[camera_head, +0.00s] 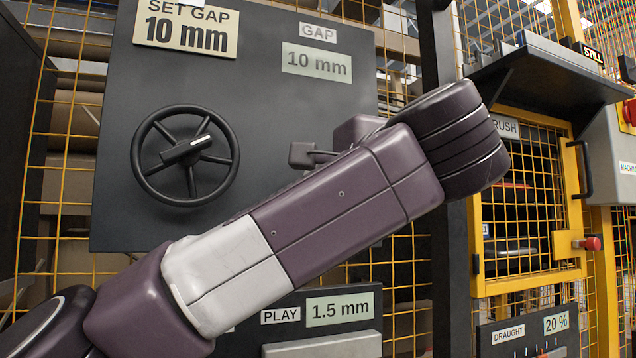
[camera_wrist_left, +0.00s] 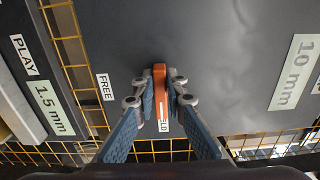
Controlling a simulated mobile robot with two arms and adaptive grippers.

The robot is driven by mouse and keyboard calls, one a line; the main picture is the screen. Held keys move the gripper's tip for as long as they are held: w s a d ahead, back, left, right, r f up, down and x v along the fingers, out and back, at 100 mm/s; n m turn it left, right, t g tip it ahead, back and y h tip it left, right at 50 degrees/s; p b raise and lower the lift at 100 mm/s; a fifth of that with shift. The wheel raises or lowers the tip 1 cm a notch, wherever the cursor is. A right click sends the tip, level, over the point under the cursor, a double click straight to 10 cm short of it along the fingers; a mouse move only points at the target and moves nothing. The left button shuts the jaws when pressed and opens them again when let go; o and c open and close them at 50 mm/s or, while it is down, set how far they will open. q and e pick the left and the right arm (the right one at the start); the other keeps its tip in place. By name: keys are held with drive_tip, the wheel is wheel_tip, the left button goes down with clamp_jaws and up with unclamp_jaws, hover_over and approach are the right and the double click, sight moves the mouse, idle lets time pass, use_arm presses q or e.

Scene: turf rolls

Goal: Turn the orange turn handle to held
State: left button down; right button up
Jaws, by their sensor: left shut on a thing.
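The orange turn handle (camera_wrist_left: 160,92) shows in the left wrist view against the dark panel. My left gripper (camera_wrist_left: 160,86) is shut on it, with one blue-padded finger on each side. In the head view my left arm crosses the panel and hides the handle. My right gripper is in neither view.
The dark panel (camera_head: 270,100) carries a black handwheel (camera_head: 185,155), a SET GAP 10 mm plate (camera_head: 187,27) and a GAP 10 mm display (camera_head: 316,62). A PLAY 1.5 mm display (camera_head: 340,309) is below. A yellow mesh door (camera_head: 528,200) stands right.

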use_arm(q)
drive_tip(key=shift+f, duration=0.1)
idle(0.4)
drive_tip(key=c, duration=2)
unclamp_jaws()
drive_tip(key=shift+o, duration=0.2)
drive_tip(key=v, duration=1.2)
drive_tip(key=shift+a, duration=0.1)
